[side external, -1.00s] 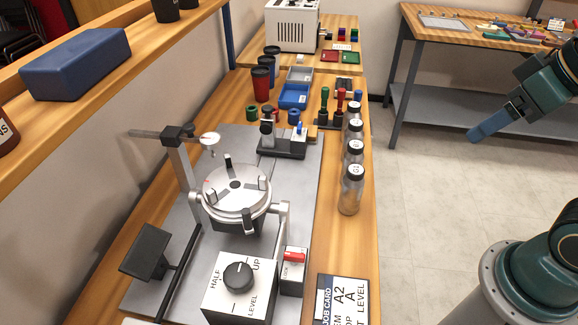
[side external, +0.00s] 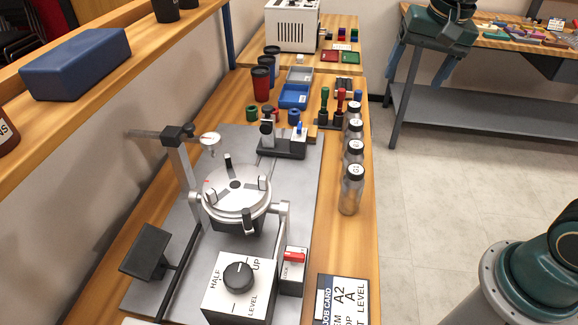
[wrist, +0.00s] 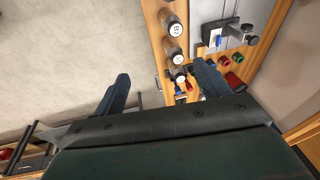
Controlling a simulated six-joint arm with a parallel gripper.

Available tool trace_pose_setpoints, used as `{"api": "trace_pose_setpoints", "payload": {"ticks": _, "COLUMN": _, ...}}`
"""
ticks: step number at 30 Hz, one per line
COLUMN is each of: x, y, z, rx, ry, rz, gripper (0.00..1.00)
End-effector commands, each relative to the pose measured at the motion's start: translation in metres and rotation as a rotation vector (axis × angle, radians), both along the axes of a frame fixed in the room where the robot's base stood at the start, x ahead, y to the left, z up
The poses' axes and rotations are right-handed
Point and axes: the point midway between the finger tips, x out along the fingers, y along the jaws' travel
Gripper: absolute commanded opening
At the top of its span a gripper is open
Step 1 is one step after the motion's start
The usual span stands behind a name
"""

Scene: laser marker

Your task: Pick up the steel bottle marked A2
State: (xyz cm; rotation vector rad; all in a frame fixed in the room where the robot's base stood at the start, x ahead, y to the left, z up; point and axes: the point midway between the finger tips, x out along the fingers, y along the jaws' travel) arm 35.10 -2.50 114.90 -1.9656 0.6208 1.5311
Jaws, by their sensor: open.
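Several steel bottles with dark, white-labelled caps stand in a row along the right edge of the bench. The nearest bottle (side external: 352,192) is in front, with others behind it (side external: 354,154). The cap labels are too small to read surely, so I cannot tell which is A2. In the wrist view, part of the row shows at upper centre, including the topmost bottle (wrist: 168,21). My gripper (side external: 417,75) is open and empty, beyond the row to its upper right, raised before the back table. Its two blue fingers (wrist: 160,68) are spread in the wrist view, with no bottle between them.
A marking fixture with a round chuck (side external: 236,188) fills the bench left of the bottles. Red and green stamps (side external: 339,100) stand just behind the row. A job card (side external: 342,300) showing A2 lies at the front. Open floor (side external: 450,190) lies right of the bench.

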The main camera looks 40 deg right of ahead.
Motion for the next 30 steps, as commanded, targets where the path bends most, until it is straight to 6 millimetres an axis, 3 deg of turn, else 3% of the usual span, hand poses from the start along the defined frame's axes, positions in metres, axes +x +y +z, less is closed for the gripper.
{"api": "trace_pose_setpoints", "payload": {"ticks": 11, "x": 0.073, "y": -0.018, "z": -0.043, "rx": 0.061, "ry": 0.103, "rz": -0.304, "gripper": 0.74}}
{"api": "trace_pose_setpoints", "payload": {"ticks": 18, "x": 0.114, "y": -0.03, "z": -0.082, "rx": 0.086, "ry": 0.164, "rz": -0.499, "gripper": 0.74}}
{"api": "trace_pose_setpoints", "payload": {"ticks": 24, "x": 0.138, "y": -0.04, "z": -0.114, "rx": 0.098, "ry": 0.204, "rz": -0.64, "gripper": 0.74}}
{"api": "trace_pose_setpoints", "payload": {"ticks": 30, "x": 0.149, "y": -0.044, "z": -0.131, "rx": 0.103, "ry": 0.222, "rz": -0.711, "gripper": 0.74}}
